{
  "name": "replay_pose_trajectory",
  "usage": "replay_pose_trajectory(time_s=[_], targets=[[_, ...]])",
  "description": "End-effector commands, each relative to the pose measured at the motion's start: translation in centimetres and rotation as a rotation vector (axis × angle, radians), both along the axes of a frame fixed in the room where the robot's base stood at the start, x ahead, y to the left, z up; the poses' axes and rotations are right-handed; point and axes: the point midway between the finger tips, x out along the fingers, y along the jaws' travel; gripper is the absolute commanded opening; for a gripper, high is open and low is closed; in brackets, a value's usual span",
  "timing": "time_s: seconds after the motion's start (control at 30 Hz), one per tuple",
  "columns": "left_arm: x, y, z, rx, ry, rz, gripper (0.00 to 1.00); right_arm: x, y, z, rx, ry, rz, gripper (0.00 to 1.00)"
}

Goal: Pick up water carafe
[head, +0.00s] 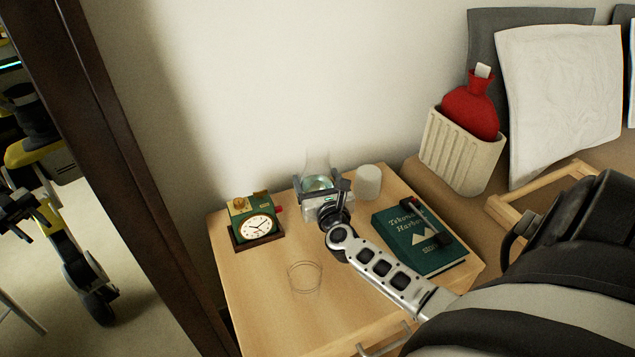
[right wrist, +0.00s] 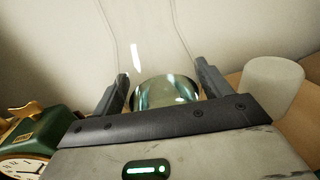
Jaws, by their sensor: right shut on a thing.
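The water carafe (head: 317,182) is clear glass with greenish water low in it. It stands upright near the back edge of the wooden nightstand (head: 260,307). My right gripper (head: 320,185) reaches it from the front, with one finger on each side, and is shut on it. In the right wrist view the carafe (right wrist: 165,92) is between the two fingers, its upper glass rising out of frame. The gripper hides its base, so I cannot tell whether it touches the nightstand. My left gripper is not in view.
A green clock (head: 256,226) is left of the carafe, and a pale cup (head: 368,181) close on its right. A clear glass (head: 304,277) stands in front. A green book (head: 405,243) with a dark object on it lies right. The wall is close behind.

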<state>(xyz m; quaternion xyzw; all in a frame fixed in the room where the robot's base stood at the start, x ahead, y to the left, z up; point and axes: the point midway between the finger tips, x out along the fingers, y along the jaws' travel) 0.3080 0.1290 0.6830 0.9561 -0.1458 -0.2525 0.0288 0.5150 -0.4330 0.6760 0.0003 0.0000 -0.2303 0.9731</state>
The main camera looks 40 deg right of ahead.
Motion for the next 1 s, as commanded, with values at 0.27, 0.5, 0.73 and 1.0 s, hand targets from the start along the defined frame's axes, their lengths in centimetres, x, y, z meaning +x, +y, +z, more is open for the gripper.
replay_pose_trajectory(time_s=[0.27,0.5,0.73,1.0], targets=[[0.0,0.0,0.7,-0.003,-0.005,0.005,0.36,0.1,0.0,1.3,0.0,-0.007,-0.002,0.27],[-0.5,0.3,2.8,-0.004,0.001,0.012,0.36,-0.6,0.2,4.8,0.002,-0.007,0.0,0.27],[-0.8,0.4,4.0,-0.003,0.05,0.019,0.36,-4.5,1.3,9.7,0.001,-0.005,-0.001,0.27],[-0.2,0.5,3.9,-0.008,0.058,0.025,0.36,-9.8,2.9,11.7,-0.001,-0.003,0.0,0.27]])
